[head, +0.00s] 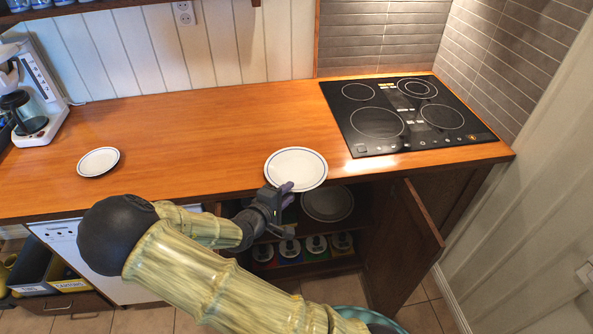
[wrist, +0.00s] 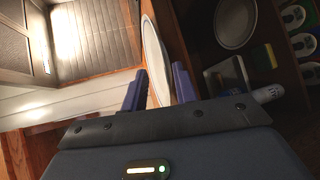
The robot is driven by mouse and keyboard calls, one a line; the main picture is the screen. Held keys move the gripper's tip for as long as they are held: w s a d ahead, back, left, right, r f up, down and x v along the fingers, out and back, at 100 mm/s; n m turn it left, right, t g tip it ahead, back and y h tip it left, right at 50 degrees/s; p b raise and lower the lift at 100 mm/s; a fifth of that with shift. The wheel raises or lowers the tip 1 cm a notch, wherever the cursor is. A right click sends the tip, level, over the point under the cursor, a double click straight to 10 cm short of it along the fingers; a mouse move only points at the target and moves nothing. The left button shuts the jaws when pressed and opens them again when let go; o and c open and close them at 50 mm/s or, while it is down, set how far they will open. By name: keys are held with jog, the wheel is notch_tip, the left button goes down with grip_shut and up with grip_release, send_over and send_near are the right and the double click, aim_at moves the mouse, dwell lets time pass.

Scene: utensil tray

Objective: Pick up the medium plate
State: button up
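The medium plate appears to be the white one with a dark rim line (head: 296,165) at the counter's front edge, left of the cooktop. A smaller white plate (head: 98,161) lies further left on the counter. My gripper (head: 284,189) is at the medium plate's near rim, in front of the counter edge. In the wrist view the plate (wrist: 153,50) shows nearly edge-on, its near end between the two purple fingers (wrist: 159,82). The fingers stand apart, with a clear gap. Contact with the rim cannot be told.
A wooden counter (head: 200,125) holds a black cooktop (head: 405,115) at right and a coffee maker (head: 35,95) at left. Below, an open cabinet holds a grey round dish (head: 327,203) and several cans or jars. Its open door (head: 405,245) stands right of my arm.

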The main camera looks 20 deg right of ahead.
aim_at(294, 188)
jog(key=x, duration=0.4)
jog(key=shift+f, duration=0.2)
jog(key=shift+a, duration=0.1)
jog(key=shift+c, duration=0.2)
grip_shut()
